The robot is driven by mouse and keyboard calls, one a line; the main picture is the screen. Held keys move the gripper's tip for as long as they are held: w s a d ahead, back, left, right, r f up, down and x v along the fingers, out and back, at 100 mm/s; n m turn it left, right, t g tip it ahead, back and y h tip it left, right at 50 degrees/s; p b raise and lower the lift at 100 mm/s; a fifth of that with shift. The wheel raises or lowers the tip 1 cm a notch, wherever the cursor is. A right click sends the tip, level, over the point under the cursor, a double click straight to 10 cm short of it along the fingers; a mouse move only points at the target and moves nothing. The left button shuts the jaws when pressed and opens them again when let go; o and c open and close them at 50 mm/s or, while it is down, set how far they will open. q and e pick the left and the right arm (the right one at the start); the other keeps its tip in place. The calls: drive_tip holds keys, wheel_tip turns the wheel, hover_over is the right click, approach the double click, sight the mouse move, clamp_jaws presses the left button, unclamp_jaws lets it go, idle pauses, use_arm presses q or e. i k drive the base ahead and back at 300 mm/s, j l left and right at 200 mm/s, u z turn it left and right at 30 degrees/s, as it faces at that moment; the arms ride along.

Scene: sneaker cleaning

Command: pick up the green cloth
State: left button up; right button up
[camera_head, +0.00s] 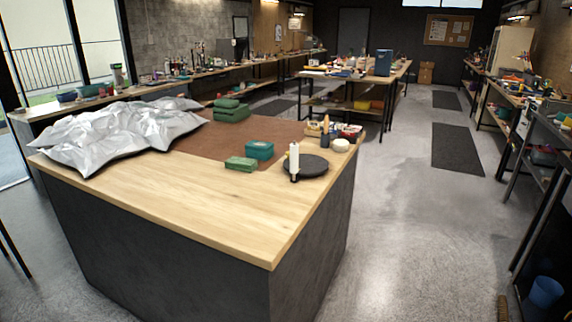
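A small green block-like thing (241,164), which may be a folded green cloth, lies on the wood-topped table near the front edge of a brown mat. A teal box-shaped thing (259,150) sits just behind it to the right. A stack of darker green folded-looking pieces (231,112) lies farther back on the mat; I cannot tell for sure which green thing is the cloth. Neither of my grippers is in view.
The table (170,195) has bare wood in front of the brown mat (203,145). A crumpled silver sheet (115,130) covers its left side. A black disc (305,167) with a white bottle (294,160) stands at the right. The floor (400,230) to the right is clear.

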sight(245, 164)
drive_tip(key=i+j+z, duration=0.1)
drive_tip(key=j+z, duration=0.15)
drive_tip(key=z, duration=0.15)
drive_tip(key=j+z, duration=0.4)
drive_tip(key=i+j+z, duration=0.1)
drive_tip(key=z, duration=0.3)
drive_tip(key=j+z, duration=0.4)
drive_tip(key=k+j+z, duration=0.1)
drive_tip(key=j+z, duration=0.15)
drive_tip(key=z, duration=0.2)
